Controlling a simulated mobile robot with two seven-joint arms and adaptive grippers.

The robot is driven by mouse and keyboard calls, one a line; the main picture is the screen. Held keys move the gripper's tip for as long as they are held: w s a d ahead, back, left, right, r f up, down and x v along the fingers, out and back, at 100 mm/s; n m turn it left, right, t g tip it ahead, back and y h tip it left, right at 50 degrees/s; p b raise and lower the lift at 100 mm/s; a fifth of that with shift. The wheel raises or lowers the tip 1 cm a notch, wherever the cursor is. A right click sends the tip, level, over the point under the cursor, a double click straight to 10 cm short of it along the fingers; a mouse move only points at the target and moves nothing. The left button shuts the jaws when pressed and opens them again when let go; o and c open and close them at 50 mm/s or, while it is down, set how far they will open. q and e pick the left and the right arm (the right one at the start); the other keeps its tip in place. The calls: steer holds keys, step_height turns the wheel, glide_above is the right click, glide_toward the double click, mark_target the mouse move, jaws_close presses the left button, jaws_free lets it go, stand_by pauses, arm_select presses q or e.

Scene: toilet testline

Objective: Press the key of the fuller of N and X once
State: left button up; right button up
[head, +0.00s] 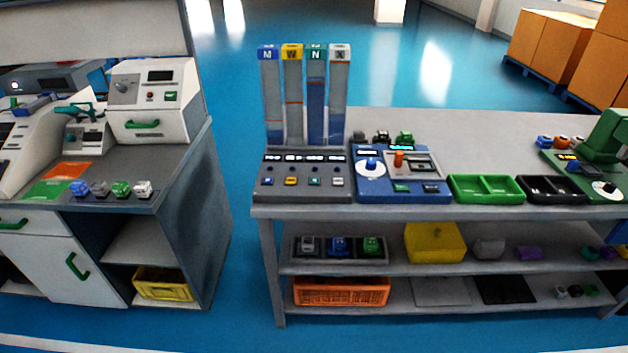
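Four upright clear tubes with lettered caps stand behind a grey key panel (302,192) on the right-hand bench. The N tube (316,105), with a teal cap, is third from the left and shows dark blue fill up to high on the tube. The X tube (338,125), with a grey cap, is at the right end; its blue fill looks clearly lower, and a red line crosses it near the top. The panel has a row of small keys below small displays; the third key (315,181) and fourth key (338,182) line up roughly with N and X. Neither gripper is in view.
The M tube (269,90) and W tube (292,90) stand left of N. A blue device (400,190) adjoins the panel, with green trays (487,188) and black trays (552,189) further right. A separate counter (170,165) stands left, across a gap of blue floor.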

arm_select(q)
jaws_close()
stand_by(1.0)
